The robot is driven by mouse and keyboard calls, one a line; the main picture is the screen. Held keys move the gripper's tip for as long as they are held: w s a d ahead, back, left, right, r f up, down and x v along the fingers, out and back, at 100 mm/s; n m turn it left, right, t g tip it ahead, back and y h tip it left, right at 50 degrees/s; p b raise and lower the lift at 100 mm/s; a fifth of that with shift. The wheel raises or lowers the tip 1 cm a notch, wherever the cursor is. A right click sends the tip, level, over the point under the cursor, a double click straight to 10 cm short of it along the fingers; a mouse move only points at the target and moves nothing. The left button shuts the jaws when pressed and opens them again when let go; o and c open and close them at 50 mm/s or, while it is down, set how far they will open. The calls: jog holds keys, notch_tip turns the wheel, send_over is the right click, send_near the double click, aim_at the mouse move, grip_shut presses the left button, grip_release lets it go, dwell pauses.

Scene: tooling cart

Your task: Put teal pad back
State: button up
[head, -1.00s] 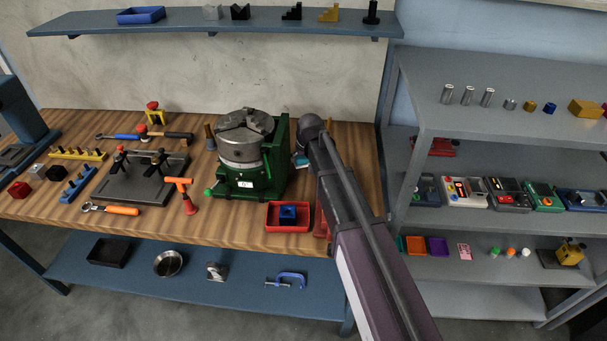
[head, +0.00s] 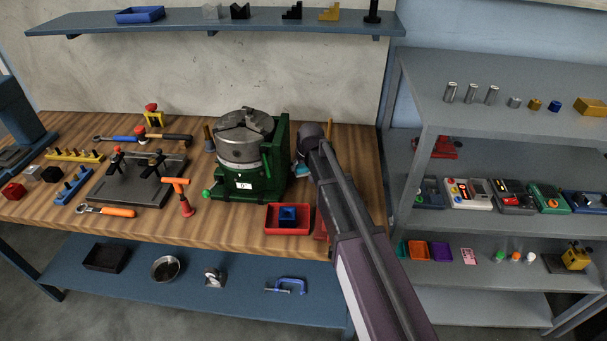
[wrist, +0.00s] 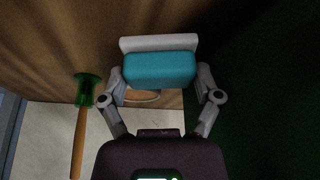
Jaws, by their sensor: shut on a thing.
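The teal pad (wrist: 160,69) is a rounded block between the two fingers of my gripper (wrist: 160,88), seen in the wrist view. A pale bar (wrist: 159,42) lies along its far side; I cannot tell whether it belongs to the pad. My gripper is shut on the pad. In the head view my gripper (head: 304,160) is just right of the green machine with the chuck, and only a small bit of teal (head: 303,170) shows. My arm hides much of the bench there. I cannot tell whether the pad touches the bench.
The green machine (head: 278,160) stands close to the left of my gripper. A red tray (head: 288,231) with a blue block lies in front. In the wrist view a wooden-handled tool with a green end (wrist: 80,130) is at left. The grey shelf unit (head: 420,150) stands right.

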jog(key=shift+f+b, duration=0.6)
jog(key=shift+f, duration=0.35)
jog(key=shift+f, duration=0.1)
jog(key=o, duration=0.8)
jog(key=p+v, duration=1.1)
jog(key=v, duration=0.1)
dwell(0.8)
